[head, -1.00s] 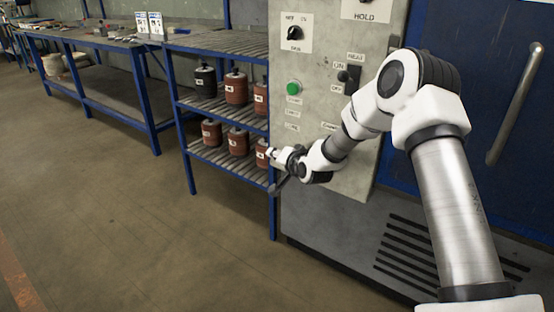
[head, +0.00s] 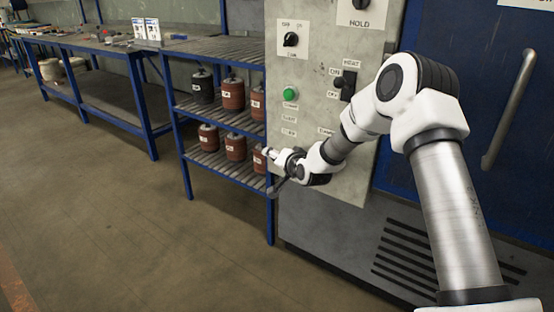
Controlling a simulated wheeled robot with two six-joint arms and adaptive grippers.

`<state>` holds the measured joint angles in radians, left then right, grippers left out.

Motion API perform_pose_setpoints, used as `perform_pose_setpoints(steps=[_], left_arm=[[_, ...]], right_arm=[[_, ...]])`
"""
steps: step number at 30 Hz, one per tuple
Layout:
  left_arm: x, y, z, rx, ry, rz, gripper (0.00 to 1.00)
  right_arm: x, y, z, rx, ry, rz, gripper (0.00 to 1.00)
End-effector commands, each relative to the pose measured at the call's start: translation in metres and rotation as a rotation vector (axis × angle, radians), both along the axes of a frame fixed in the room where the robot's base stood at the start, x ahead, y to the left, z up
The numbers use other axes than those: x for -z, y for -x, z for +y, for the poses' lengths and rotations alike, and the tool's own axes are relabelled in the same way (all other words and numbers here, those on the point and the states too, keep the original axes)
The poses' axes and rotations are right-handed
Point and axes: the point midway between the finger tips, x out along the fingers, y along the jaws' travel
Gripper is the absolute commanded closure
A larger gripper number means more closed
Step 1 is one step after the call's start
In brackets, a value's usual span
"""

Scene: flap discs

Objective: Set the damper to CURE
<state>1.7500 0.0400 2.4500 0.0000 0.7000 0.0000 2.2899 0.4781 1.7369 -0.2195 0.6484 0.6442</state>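The grey control panel (head: 310,75) stands on the oven front. It carries a black selector knob (head: 290,40), a knob marked HOLD (head: 360,4) at the top edge, a green button (head: 291,94) and a HEAT switch (head: 347,86) with ON and OFF labels. A small blurred label (head: 325,131) sits low on the panel beside my arm. I cannot make out a damper control; my arm covers part of the lower panel. My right gripper (head: 272,168) is in front of the panel's lower left edge, small and seen from behind. Its fingers are unclear. My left gripper is not in view.
A blue-framed shelf (head: 222,172) with several dark and red-brown canisters stands left of the panel, close to my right gripper. A long blue workbench (head: 105,55) is farther left. A blue door with a metal handle (head: 508,108) is at right. The left floor is clear.

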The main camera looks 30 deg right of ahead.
Motion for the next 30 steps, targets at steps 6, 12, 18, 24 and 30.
perform_pose_setpoints(steps=[6, 12, 18, 24, 30], left_arm=[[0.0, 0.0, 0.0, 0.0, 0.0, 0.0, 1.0], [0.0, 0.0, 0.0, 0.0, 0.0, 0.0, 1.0], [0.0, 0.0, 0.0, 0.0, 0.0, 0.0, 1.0], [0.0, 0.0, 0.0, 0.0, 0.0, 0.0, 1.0], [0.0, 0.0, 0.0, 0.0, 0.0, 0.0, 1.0]], right_arm=[[-0.009, 0.023, 0.002, 0.002, -0.006, 0.001, 0.41], [-0.028, 0.072, 0.005, 0.004, -0.009, -0.002, 0.41], [-0.042, 0.106, 0.008, 0.004, -0.005, -0.003, 0.41], [-0.044, 0.112, 0.009, 0.002, 0.0, -0.001, 0.41], [-0.044, 0.111, 0.009, 0.008, -0.012, -0.007, 0.73]])
